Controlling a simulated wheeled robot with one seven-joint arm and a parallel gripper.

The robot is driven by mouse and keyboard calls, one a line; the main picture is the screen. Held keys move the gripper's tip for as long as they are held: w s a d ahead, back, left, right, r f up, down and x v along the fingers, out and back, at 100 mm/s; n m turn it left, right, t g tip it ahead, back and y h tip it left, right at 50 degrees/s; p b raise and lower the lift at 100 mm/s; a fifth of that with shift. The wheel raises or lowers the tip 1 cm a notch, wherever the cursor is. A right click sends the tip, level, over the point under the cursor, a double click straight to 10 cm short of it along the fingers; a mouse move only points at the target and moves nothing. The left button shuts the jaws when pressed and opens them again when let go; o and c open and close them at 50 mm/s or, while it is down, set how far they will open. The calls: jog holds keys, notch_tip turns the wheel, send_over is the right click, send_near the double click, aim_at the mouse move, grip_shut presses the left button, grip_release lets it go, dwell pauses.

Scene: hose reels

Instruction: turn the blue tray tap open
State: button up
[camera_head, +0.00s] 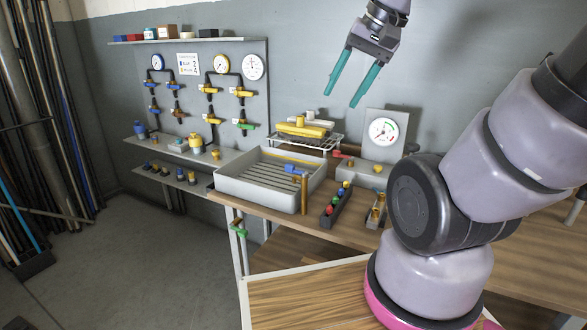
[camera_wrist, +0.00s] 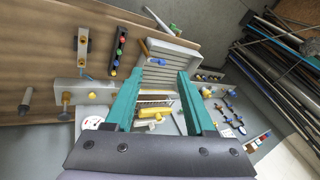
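The blue tray tap (camera_head: 293,169) has a blue lever over the front right of a pale ribbed tray (camera_head: 255,196). A brown upright pipe (camera_head: 304,194) stands at its right end, by the tray's corner. The lever lies roughly sideways, pointing left over the tray. In the wrist view the blue tap (camera_wrist: 157,61) shows between the fingertips, with the tray (camera_wrist: 177,48) behind it. My gripper (camera_head: 342,98) has two teal fingers spread apart with nothing between them. It is high above the bench, up and right of the tap, not touching it.
A black holder with coloured knobs (camera_head: 336,205) sits right of the tap. Behind are a rack with yellow parts (camera_head: 305,130), a red-handled tap (camera_head: 342,155) and a gauge box (camera_head: 383,132). A wall board (camera_head: 205,75) carries several valves. The air above the tray looks clear.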

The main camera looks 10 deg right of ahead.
jog(key=a+f+m+g+y, duration=0.2)
jog(key=a+f+g+y, duration=0.25)
jog(key=f, duration=0.35)
jog(key=m+t+y, duration=0.6)
jog(key=m+t, duration=0.6)
jog(key=m, duration=0.8)
send_near(294, 168)
jog(key=x, duration=1)
jog(key=shift+w+a, duration=0.15)
jog(key=shift+w, duration=0.1)
grip_shut()
